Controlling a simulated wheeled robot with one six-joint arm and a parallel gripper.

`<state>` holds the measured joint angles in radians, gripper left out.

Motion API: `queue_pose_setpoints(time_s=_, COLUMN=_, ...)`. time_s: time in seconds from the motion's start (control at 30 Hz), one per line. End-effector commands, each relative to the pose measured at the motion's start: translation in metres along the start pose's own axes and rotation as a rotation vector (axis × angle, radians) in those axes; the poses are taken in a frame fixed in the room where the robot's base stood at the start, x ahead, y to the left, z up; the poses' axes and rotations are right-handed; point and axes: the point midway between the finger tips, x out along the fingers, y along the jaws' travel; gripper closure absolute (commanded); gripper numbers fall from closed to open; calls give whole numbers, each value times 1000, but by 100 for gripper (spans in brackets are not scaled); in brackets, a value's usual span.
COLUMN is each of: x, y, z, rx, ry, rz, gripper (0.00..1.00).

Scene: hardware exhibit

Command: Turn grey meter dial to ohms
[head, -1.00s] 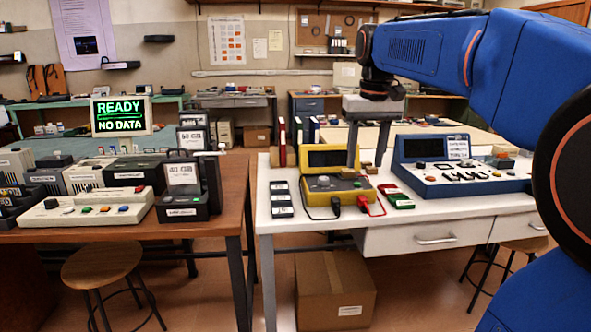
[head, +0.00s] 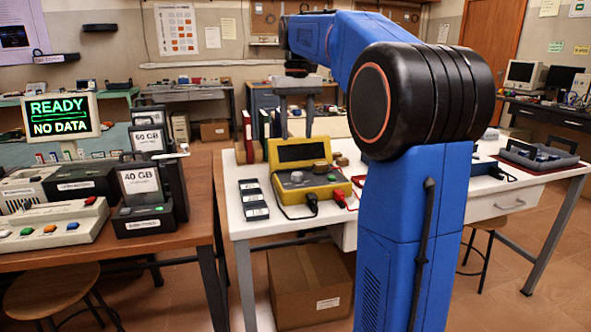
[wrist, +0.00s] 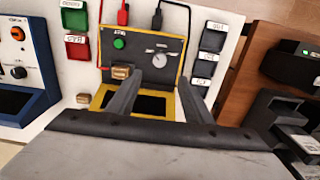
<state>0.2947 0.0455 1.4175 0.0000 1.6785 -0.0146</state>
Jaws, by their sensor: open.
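The yellow meter (head: 301,180) stands on the white table, with a dark screen at its back and red and black leads plugged in at its front. Its grey dial (head: 297,177) shows on the top panel, left of a green button in the head view. In the wrist view the dial (wrist: 160,60) sits on the dark panel, with small markings around it too small to read. My gripper (head: 296,112) is above and behind the meter in the head view. In the wrist view its fingers (wrist: 165,88) are apart, empty and not touching the dial.
Small wooden blocks (head: 320,164) lie on or near the meter. Several dark labelled modules (head: 253,198) lie left of it. Red and green books (head: 247,137) stand behind. In the wrist view, red and green boxes (wrist: 75,32) and a blue device (wrist: 25,65) lie left.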

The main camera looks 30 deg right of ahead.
Motion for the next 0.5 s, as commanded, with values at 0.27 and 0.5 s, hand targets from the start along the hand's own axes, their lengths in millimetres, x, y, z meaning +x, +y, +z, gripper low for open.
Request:
queue_pose_setpoints(time_s=0.27, x=51, y=0, z=1, rx=0, ry=-4, rz=0, gripper=54)
queue_pose_setpoints(time_s=0.5, x=92, y=0, z=1, rx=0, ry=-3, rz=0, gripper=54)
